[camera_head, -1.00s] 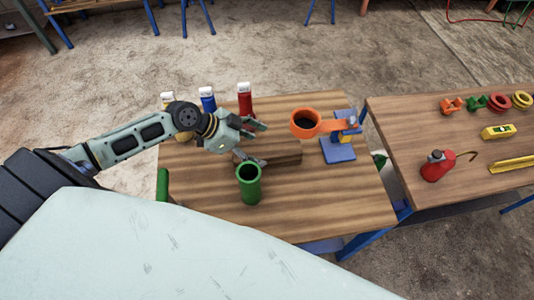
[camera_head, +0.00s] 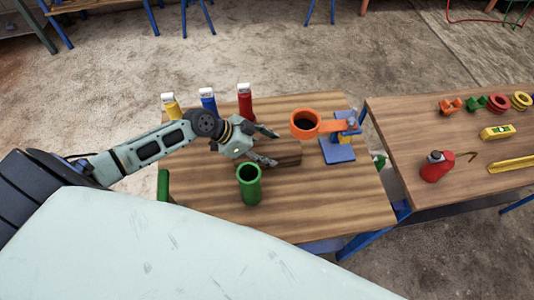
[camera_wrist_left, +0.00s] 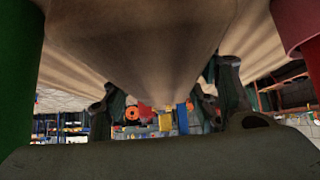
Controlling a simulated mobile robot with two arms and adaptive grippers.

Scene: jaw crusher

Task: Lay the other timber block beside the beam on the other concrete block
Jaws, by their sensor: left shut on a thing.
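A brown timber block (camera_head: 289,159) lies on the wooden workbench, behind the green cup. My left gripper (camera_head: 272,149) reaches over its left end, one finger on the far side and one on the near side. In the left wrist view the block (camera_wrist_left: 140,45) fills the space between the fingers of the gripper (camera_wrist_left: 165,108), which is shut on it. The gripper hides the block's left part. I see no beam or concrete block in these views. My right gripper is not in view.
A green cup (camera_head: 249,186) stands close in front of the block. An orange ring holder (camera_head: 306,124) on a blue stand (camera_head: 338,150) is to the right. Yellow, blue and red bottles (camera_head: 246,103) stand behind. A second bench (camera_head: 420,120) holds a red oil can (camera_head: 437,167).

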